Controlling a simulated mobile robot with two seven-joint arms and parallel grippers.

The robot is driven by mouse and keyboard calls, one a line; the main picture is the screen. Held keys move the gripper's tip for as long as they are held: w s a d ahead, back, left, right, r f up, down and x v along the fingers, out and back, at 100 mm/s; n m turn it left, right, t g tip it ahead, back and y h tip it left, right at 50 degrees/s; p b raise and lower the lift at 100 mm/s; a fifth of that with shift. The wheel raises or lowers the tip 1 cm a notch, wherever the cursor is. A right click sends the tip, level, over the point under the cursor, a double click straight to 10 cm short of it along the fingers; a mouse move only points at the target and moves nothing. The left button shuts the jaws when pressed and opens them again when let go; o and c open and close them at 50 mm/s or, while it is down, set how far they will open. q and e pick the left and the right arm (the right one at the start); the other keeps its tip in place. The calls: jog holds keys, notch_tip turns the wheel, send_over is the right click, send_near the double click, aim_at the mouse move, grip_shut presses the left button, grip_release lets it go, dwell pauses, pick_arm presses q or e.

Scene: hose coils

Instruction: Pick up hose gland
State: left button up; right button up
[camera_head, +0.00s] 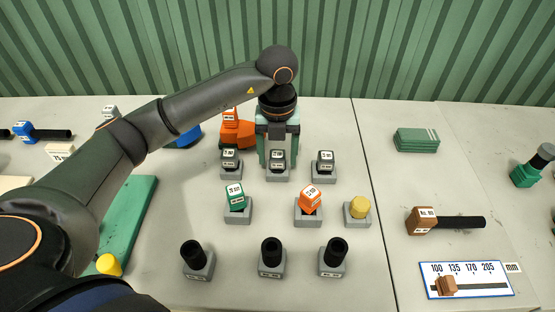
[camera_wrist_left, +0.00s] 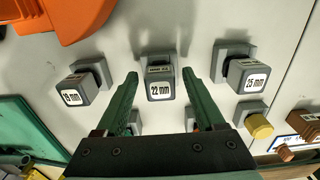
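Three grey hose glands with white size labels stand in a row on small grey stands. The middle gland (camera_head: 277,156) reads 22 mm in the left wrist view (camera_wrist_left: 160,88). The left one (camera_head: 230,157) reads 19 mm (camera_wrist_left: 74,97), and the right one (camera_head: 325,158) reads 25 mm (camera_wrist_left: 250,77). My left gripper (camera_head: 278,163) points down over the middle stand, its green fingers apart on either side of the 22 mm gland. In the wrist view, gaps show between the fingers (camera_wrist_left: 160,74) and the gland. My right gripper is not in view.
In front are a green block (camera_head: 236,199), an orange block (camera_head: 310,199) and a yellow knob (camera_head: 360,207) on stands, then three black tubes (camera_head: 271,251). An orange object (camera_head: 237,131) stands close behind the left gland. A size gauge (camera_head: 466,280) lies at front right.

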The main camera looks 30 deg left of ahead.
pick_arm(q)
grip_shut()
dwell(0.3)
jog(key=shift+r, duration=0.1)
